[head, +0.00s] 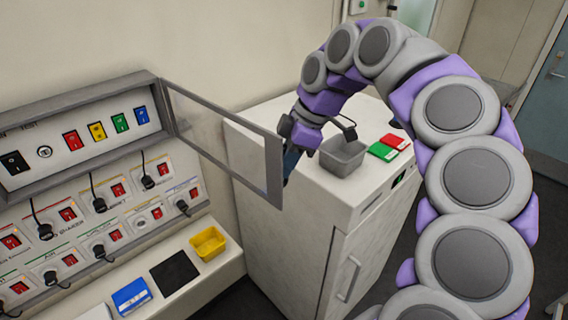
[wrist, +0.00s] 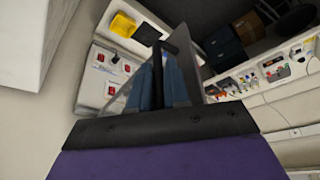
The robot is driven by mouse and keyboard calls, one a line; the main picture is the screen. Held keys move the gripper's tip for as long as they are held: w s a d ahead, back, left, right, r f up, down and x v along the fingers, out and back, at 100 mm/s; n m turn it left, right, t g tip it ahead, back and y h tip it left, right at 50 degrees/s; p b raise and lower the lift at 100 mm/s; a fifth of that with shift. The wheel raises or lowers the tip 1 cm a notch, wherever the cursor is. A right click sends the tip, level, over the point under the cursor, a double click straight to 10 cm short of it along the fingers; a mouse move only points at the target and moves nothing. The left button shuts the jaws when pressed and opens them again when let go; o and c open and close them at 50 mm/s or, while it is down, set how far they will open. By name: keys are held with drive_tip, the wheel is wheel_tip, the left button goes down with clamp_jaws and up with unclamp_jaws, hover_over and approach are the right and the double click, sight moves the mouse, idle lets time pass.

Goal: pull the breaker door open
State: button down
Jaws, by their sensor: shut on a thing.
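The breaker door (head: 273,170) is a clear pane in a grey frame. It stands swung out from the right end of the upper switch panel (head: 75,140), so the row of black, red, yellow, green and blue switches is uncovered. My gripper (head: 290,163) is at the door's free outer edge, partly hidden behind the frame. In the wrist view, my blue fingers (wrist: 160,88) are shut around a dark upright bar, which looks like the door's handle (wrist: 157,65).
A white cabinet (head: 285,250) stands right of the panel, with a grey bin (head: 343,157), a green and a red piece on top. Below the panel, a ledge holds a yellow bin (head: 208,244), a black pad (head: 175,272) and a blue box (head: 131,296). Black plugs and cables cover the lower panel.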

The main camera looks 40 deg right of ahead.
drive_tip(key=shift+w+d, duration=0.1)
drive_tip(key=shift+d, duration=0.35)
drive_tip(key=c, duration=1.5)
unclamp_jaws()
drive_tip(key=shift+a, duration=0.3)
drive_tip(key=o, duration=0.3)
drive_tip(key=shift+a+r, duration=0.1)
drive_tip(key=shift+a, duration=0.7)
drive_tip(key=shift+d, duration=0.75)
drive_tip(key=p+v, duration=0.3)
drive_tip(key=v, duration=0.2)
drive_tip(key=a+p+v, duration=0.1)
drive_tip(key=p+v, duration=0.2)
drive_tip(key=v, duration=0.3)
drive_tip(key=p+v, duration=0.4)
drive_tip(key=v, duration=0.1)
drive_tip(key=shift+a+r, duration=0.2)
drive_tip(key=shift+r, duration=0.45)
